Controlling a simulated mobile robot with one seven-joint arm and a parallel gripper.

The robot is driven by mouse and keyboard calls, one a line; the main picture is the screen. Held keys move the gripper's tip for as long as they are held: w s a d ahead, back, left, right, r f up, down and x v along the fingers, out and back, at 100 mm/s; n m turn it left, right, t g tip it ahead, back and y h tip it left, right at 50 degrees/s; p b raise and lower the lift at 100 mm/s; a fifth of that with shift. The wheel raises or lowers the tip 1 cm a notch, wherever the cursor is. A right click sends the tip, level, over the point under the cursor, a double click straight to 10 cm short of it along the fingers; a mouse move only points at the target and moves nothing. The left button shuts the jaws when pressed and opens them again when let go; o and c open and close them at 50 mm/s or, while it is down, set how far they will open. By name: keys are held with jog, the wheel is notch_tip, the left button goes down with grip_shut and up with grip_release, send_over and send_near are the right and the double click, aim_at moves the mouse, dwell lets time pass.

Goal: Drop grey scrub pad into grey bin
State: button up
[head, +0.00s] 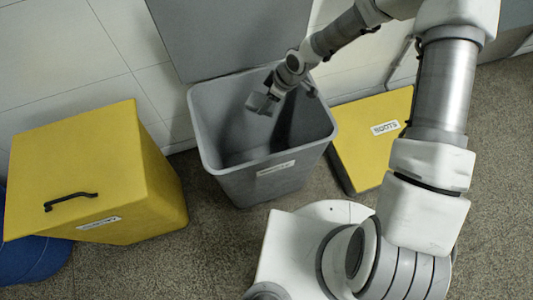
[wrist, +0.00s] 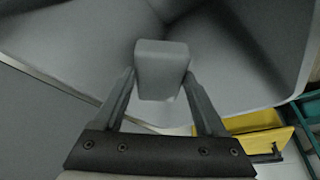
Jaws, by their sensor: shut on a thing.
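The grey scrub pad (head: 261,103) is a small grey block held at the end of my arm; it also shows in the wrist view (wrist: 162,68). My gripper (head: 270,95) is shut on it, with a finger on each side in the wrist view (wrist: 160,88). The grey bin (head: 262,178) stands open with its lid (head: 230,35) raised against the wall. In the head view the pad and gripper appear over the bin's opening, towards its back. In the wrist view the bin's inside walls lie behind the pad. I cannot tell the exact height above the rim.
A yellow box (head: 85,165) with a black handle stands left of the grey bin. A yellow labelled box (head: 370,135) stands right of it. A blue object (head: 35,258) is at the far left. Speckled floor (head: 480,150) is free at the right.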

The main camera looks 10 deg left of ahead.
jog(key=o, duration=1.3)
jog(key=shift+c, duration=0.2)
jog(key=shift+r, duration=0.1)
jog(key=p+v, duration=0.6)
jog(key=v, duration=1.1)
jog(key=shift+r, duration=0.15)
